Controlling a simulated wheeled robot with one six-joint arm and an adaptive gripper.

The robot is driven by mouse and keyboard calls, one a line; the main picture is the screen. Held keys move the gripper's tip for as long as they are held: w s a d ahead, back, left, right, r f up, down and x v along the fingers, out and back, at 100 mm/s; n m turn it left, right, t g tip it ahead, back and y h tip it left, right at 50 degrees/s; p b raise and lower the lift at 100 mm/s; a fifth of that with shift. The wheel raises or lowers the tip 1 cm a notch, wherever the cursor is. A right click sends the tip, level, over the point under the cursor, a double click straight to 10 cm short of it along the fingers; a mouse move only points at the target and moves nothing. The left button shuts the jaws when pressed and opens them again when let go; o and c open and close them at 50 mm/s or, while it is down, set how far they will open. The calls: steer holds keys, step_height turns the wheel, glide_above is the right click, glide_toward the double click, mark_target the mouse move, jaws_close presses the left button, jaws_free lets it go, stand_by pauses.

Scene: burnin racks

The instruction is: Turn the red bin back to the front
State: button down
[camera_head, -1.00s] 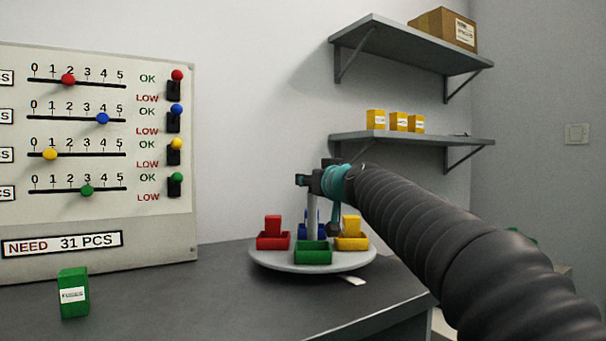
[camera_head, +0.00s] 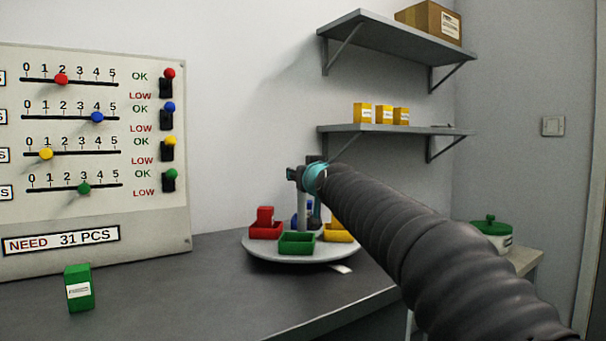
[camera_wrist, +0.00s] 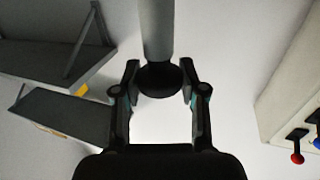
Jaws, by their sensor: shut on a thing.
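The round grey turntable (camera_head: 290,255) stands on the dark counter and carries coloured bins. The red bin (camera_head: 265,231) is at its left, with a red block standing in it. The green bin (camera_head: 296,243) is at the front and looks empty. The yellow bin (camera_head: 338,234) is at the right, partly behind my arm. The blue bin (camera_head: 295,219) is at the back, mostly hidden. A grey post (camera_head: 302,212) rises from the turntable. My gripper (camera_wrist: 158,78) is shut on the dark rounded knob (camera_wrist: 158,84) at the post's end.
A slider panel (camera_head: 95,215) stands at the left, with a green box (camera_head: 79,289) in front. Wall shelves (camera_head: 395,129) hold small yellow boxes (camera_head: 380,115) behind my arm. A green-lidded pot (camera_head: 490,235) stands at the right. The counter's front middle is clear.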

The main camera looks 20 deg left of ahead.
steer(key=shift+a+f, duration=0.1)
steer(key=shift+f, duration=0.05)
steer(key=c, duration=0.7)
jaws_free()
steer(key=shift+o, duration=0.2)
steer(key=shift+s+d, duration=0.1)
steer(key=shift+d, duration=0.1)
steer(key=shift+s+d, duration=0.1)
steer(key=shift+s, duration=0.05)
steer(key=v, duration=1.1)
steer(key=shift+s, duration=0.2)
steer(key=shift+d, duration=0.1)
